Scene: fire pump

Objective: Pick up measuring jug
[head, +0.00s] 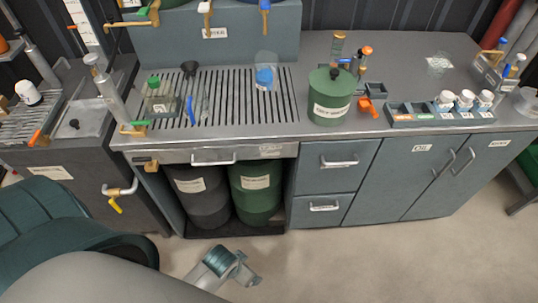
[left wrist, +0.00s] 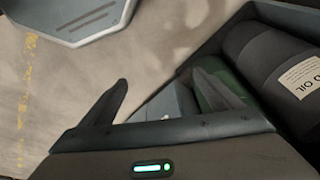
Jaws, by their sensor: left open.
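A clear jug-like vessel (head: 265,72) with something blue in it stands on the slatted drain area of the counter in the head view. It looks like the measuring jug, but its markings are too small to read. My left gripper (head: 250,273) is low over the floor in front of the cabinets, well below and apart from the vessel. In the left wrist view my left gripper (left wrist: 161,85) has its two fingers spread with nothing between them. The vessel does not show in the left wrist view. My right gripper is in neither view.
A green lidded canister (head: 331,98) stands right of the slats. A grey rack (head: 428,120) with several white bottles is farther right. A small clear container (head: 160,104) and a funnel (head: 189,69) stand left. A dark drum (head: 202,197) and green drum (head: 256,197) sit below the counter.

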